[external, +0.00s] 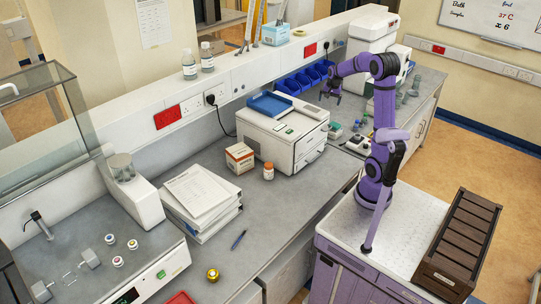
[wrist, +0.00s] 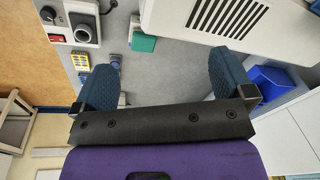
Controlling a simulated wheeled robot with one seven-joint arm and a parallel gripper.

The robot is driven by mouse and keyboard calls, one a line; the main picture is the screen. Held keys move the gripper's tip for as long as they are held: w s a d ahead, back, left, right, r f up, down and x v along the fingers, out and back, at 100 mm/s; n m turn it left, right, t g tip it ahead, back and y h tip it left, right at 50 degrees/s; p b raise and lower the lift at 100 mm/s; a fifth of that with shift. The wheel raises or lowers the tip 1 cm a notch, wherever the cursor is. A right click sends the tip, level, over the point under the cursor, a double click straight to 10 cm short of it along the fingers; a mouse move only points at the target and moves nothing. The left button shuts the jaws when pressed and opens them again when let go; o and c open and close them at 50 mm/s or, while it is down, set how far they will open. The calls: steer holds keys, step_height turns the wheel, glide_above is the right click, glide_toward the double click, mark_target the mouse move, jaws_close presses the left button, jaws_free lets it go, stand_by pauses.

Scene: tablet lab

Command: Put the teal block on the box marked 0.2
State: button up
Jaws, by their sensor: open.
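The teal block lies beyond the fingers, nearer the left one. In the external view my gripper (external: 330,95) hangs above the bench behind the white machine. A small yellow box (wrist: 80,61) lies left of the teal block; I cannot read 0.2 on any box.
The white machine (external: 284,131) stands close to my gripper, with blue bins (external: 302,80) behind. A device with a black knob (wrist: 85,27) and a blue cylindrical item (wrist: 115,61) stand near the teal block. The bench's front edge is near the small items.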

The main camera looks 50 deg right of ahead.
steer(key=s+a+r+n+t, duration=0.1)
steer(key=s+a+r+n, duration=0.3)
steer(key=a, duration=0.3)
steer(key=s+a+r+n+t, duration=0.1)
steer(key=s+a+r+n, duration=0.1)
steer(key=s+a+r, duration=0.35)
steer(key=s+a+f+n, duration=0.1)
steer(key=s+a+n, duration=0.2)
steer(key=s+a, duration=0.2)
steer(key=s+a+f+n+t, duration=0.1)
steer(key=s+a+n, duration=0.2)
steer(key=s+a, duration=0.3)
steer(key=s, duration=0.4)
steer(key=shift+s+n+t, duration=0.3)
steer(key=shift+s+n, duration=0.1)
